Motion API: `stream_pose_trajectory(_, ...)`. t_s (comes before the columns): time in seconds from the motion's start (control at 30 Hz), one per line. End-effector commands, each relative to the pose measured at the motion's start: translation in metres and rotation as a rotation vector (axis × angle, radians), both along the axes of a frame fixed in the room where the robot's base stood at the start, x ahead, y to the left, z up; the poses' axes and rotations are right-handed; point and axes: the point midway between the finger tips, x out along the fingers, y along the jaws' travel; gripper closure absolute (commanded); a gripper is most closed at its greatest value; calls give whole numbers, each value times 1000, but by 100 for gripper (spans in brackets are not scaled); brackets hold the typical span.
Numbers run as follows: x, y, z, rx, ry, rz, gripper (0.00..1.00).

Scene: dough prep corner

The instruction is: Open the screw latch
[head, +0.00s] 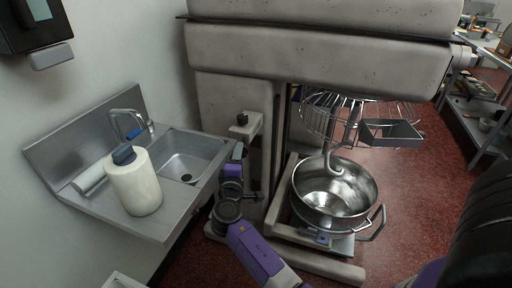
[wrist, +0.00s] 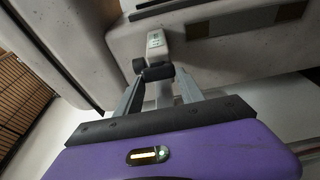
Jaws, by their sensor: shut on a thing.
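The screw latch looks to be the dark knob part (wrist: 139,65) at the end of a pale arm on the mixer, seen in the wrist view. My gripper (wrist: 158,78) reaches up to it, with its two grey fingers on either side of a dark cylindrical piece, and is shut on it. The fingers partly hide the grip. In the head view my gripper (head: 238,152) is beside the mixer column, just below a pale bracket (head: 246,127) with a black knob (head: 242,118) on top. The latch itself is hard to make out there.
The large mixer (head: 320,55) fills the middle, with a steel bowl (head: 335,205) and wire guard (head: 330,112) to the right of my arm. A steel sink (head: 185,155) with a white roll (head: 135,185) stands close on the left. Red floor (head: 410,180) is clear at right.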

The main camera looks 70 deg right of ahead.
Motion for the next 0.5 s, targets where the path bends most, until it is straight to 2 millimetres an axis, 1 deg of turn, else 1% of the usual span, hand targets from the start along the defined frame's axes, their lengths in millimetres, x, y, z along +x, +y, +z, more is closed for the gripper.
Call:
stream_pose_trajectory(0.03, 3, 3, -2, 3, 1, 9, 87)
stream_pose_trajectory(0.37, 4, 4, -2, 2, 2, 9, 87)
stream_pose_trajectory(0.5, 10, 5, -3, 2, 2, 9, 87)
